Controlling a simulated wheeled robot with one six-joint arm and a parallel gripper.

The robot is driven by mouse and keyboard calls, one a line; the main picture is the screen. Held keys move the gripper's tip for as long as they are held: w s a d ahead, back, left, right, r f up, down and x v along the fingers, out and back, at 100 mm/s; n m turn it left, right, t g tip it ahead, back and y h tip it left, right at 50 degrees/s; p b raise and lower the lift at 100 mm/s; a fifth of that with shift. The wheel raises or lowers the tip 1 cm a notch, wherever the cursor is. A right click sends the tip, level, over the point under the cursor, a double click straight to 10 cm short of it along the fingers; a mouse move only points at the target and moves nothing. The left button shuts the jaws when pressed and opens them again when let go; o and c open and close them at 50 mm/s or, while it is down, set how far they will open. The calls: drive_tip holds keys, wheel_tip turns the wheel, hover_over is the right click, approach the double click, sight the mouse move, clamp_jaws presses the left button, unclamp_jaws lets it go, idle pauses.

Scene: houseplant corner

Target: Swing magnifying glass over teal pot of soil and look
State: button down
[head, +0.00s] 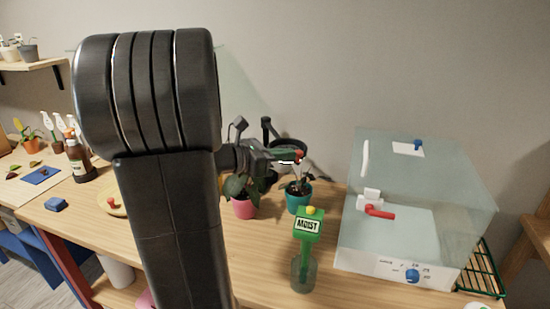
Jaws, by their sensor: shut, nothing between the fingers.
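The teal pot (298,199) stands on the wooden bench right of centre, with dark soil and a small plant in it. My gripper (292,156) is shut, above and behind the pot's rim in the picture, close to a small red knob (299,154); I cannot tell whether they touch. A dark rounded rim (288,143) shows just behind my gripper. It may be the magnifying glass, but my gripper covers much of it and I cannot make out a lens. A black upright part (266,130) stands to its left.
A pink pot (244,208) with a leafy plant stands left of the teal pot. A green MOIST meter (308,226) stands in front. A clear box (400,250) with a red handle fills the right.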

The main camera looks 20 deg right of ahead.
drive_tip(key=d+t+b, duration=0.1)
drive_tip(key=d, duration=0.5)
drive_tip(key=shift+s+n, duration=0.25)
drive_tip(key=shift+n, duration=0.15)
drive_tip(key=s+v, duration=0.2)
drive_tip(key=v, duration=1.2)
drive_tip(key=shift+d, duration=0.25)
